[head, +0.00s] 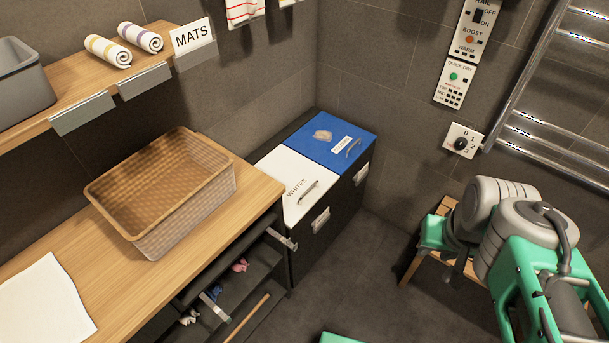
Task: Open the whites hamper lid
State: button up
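The whites hamper stands against the back wall, right of the wooden counter. Its white lid (281,170) is marked "WHITES" and looks shut, lying about level with the blue lid beside it. A small silver bar handle (307,194) sits on the white lid near its front right side. My arm is folded at the right of the head view, well apart from the hamper. My gripper is not visible, so its state does not show.
The blue lid (336,134) carries a small beige item (323,135) and a label. A wicker basket (186,213) stands on the counter (115,275). Open drawers (243,280) jut out near the hamper. A wooden stool (411,263) is by my arm. Floor (347,272) between is clear.

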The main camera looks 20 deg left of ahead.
aim_at(306, 181)
jog(key=u, duration=0.45)
jog(key=i, duration=0.85)
jog(key=u, duration=0.6)
